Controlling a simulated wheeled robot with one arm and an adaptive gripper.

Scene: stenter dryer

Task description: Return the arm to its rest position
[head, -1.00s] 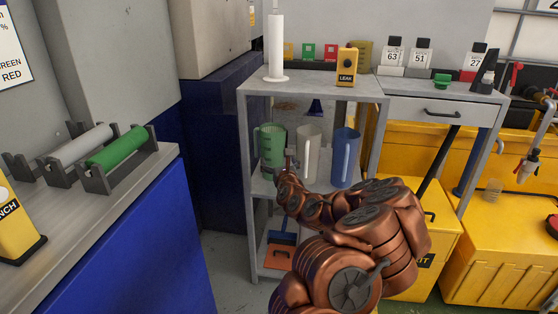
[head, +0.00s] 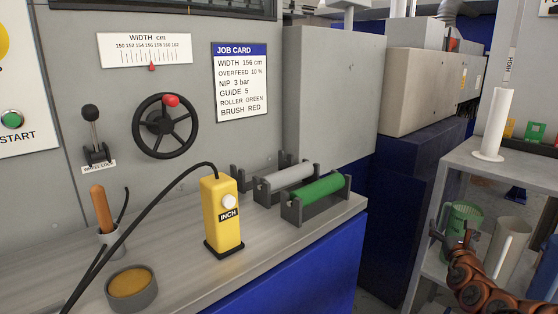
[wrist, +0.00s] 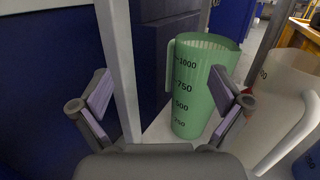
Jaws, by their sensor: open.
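My copper-coloured arm (head: 478,280) comes in at the lower right of the head view. My gripper (head: 453,242) is at its end, in front of the shelf with the jugs. In the wrist view my gripper (wrist: 160,108) is open, its two fingers spread wide with nothing between the pads. A green measuring jug (wrist: 205,90) stands upright ahead, marked up to 1000, partly behind the right finger. The green jug also shows in the head view (head: 461,218), beside a whitish jug (head: 508,245).
A grey shelf unit (head: 470,152) carries a white cylinder on a disc base (head: 495,125). On the left counter stand a yellow INCH box (head: 221,214), a green roller (head: 318,187) and a brown-filled bowl (head: 132,287). A blue jug (wrist: 310,162) is at the wrist view's right edge.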

